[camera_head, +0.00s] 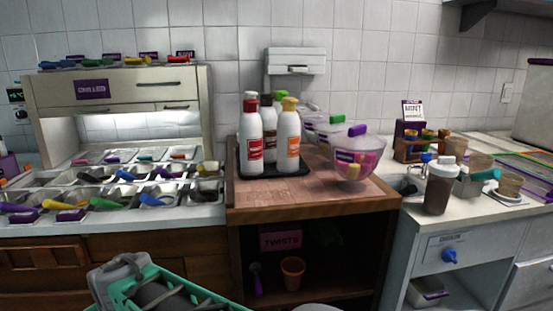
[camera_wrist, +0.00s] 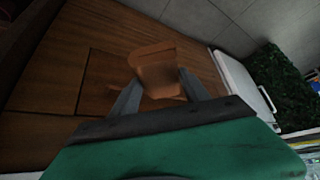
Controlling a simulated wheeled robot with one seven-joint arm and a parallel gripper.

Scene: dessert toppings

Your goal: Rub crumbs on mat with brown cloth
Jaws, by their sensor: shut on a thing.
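My gripper (camera_wrist: 158,90) shows in the wrist view with its two dark fingers closing on an orange-brown, folded-looking piece, which I take to be the brown cloth (camera_wrist: 155,66). The cloth sticks out beyond the fingertips, with dark brown wooden panels behind it. In the head view only my teal and grey arm shows at the bottom; the fingertips and the cloth are out of view there.
A wooden counter (camera_head: 310,204) holds bottles on a dark tray (camera_head: 301,170) and a clear purple-lidded bowl (camera_head: 355,162). A topping station (camera_head: 120,110) with several scoops stands left. The right counter (camera_head: 417,216) carries a brown shaker (camera_head: 438,188) and cups.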

